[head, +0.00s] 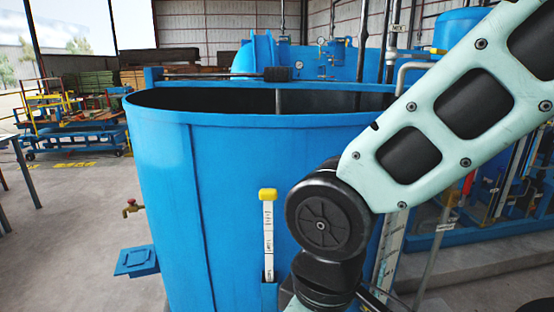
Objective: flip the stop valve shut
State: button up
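I cannot tell for sure which part is the stop valve. A small brass tap with a red handle (132,204) sticks out from the left side of the big open blue tank (165,160). An upright white labelled strip with a yellow top (268,235) stands against the tank's front, its lower end in a blue holder. Its lettering is too small to read. My pale green arm comes in from the right, and its black wrist joints hang in front of the tank, right of the strip. My gripper is out of view below the picture's bottom edge.
A blue box-like bracket (137,261) juts out low on the tank's left. Pipes and a white labelled upright (390,250) stand behind my arm at right. A blue cart (75,135) stands far left. The concrete floor (80,230) left of the tank is mostly clear.

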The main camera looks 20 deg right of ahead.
aim_at(469, 178)
jog(key=z, duration=1.55)
jog(key=i+j+z, duration=0.1)
jog(key=i, duration=0.4)
